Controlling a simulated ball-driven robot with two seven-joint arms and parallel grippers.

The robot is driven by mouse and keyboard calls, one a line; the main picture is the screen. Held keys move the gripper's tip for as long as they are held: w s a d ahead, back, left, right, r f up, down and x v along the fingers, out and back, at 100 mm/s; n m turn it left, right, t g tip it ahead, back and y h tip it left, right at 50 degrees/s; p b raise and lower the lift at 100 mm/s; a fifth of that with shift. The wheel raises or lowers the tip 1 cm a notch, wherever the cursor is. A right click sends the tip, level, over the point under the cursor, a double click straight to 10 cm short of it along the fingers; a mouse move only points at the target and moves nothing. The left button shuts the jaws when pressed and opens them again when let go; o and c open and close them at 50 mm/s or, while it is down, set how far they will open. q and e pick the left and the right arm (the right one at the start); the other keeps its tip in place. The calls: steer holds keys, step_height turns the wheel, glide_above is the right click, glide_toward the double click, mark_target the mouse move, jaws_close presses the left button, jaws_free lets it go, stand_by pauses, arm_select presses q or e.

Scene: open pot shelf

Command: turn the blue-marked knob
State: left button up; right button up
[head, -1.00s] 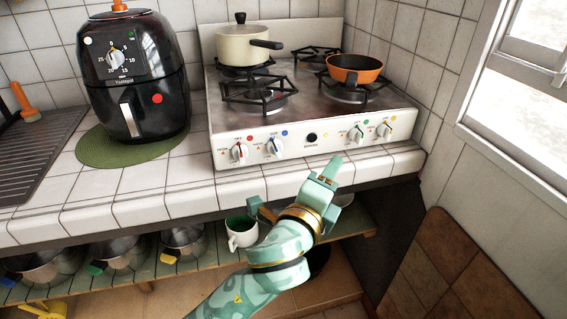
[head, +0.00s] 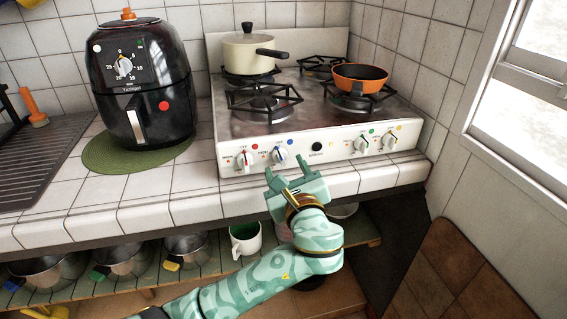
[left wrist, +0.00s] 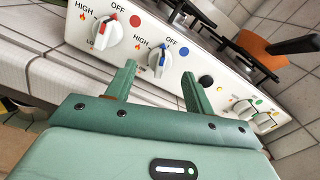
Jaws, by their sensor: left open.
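The blue-marked knob (head: 279,155) is on the front panel of the white stove (head: 230,160), second from the left, below a blue dot. In the left wrist view the knob (left wrist: 159,60) is white with a blue pointer, between HIGH and OFF labels. My left gripper (head: 286,171) is open, with its fingers pointing at the panel just below and in front of this knob. In the left wrist view its two fingertips (left wrist: 158,76) stand apart on either side of the knob, and nothing is between them. My right gripper is in neither view.
A red-marked knob (head: 243,160) is close on the left. Two more knobs, green-marked (head: 361,143) and yellow-marked (head: 389,139), sit on the right. A cream pot (head: 247,52) and an orange pan (head: 358,78) stand on the stove. A white mug (head: 245,238) is on the shelf below.

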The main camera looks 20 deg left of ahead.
mark_target(281, 158)
arm_select(q)
steer(key=shift+x, duration=1.4)
steer(key=c, duration=1)
steer(key=shift+o, duration=0.2)
steer(key=shift+n, duration=2.9)
